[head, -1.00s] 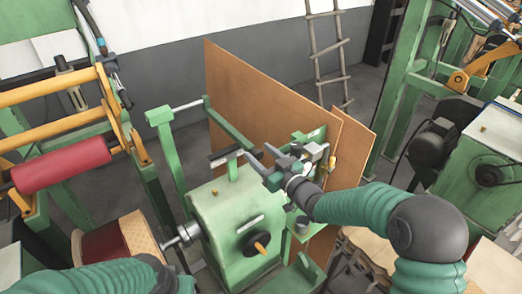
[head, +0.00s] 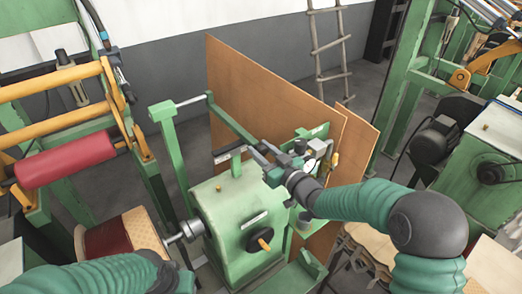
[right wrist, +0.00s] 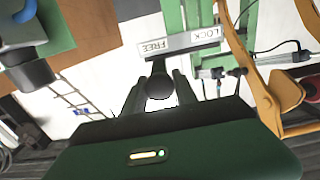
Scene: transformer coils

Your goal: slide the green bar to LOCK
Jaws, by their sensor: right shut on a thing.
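The green bar (head: 232,122) runs slanting above the green machine (head: 235,225) in the head view. My right gripper (head: 268,164) is at the near end of this bar, over the machine's top. In the right wrist view my right gripper (right wrist: 159,92) has its two dark fingers on either side of a round black knob (right wrist: 160,84) and is shut on it. A label plate (right wrist: 180,46) lies just beyond the knob, reading FREE and LOCK upside down. The knob is below the FREE label. What joins knob and bar is hidden.
Brown boards (head: 280,100) stand behind the machine, close to my right gripper. A green post (head: 170,155) and a copper-wound spool (head: 115,240) are at the left. A red roller (head: 62,162) is farther left. A ladder (head: 328,45) leans at the back wall.

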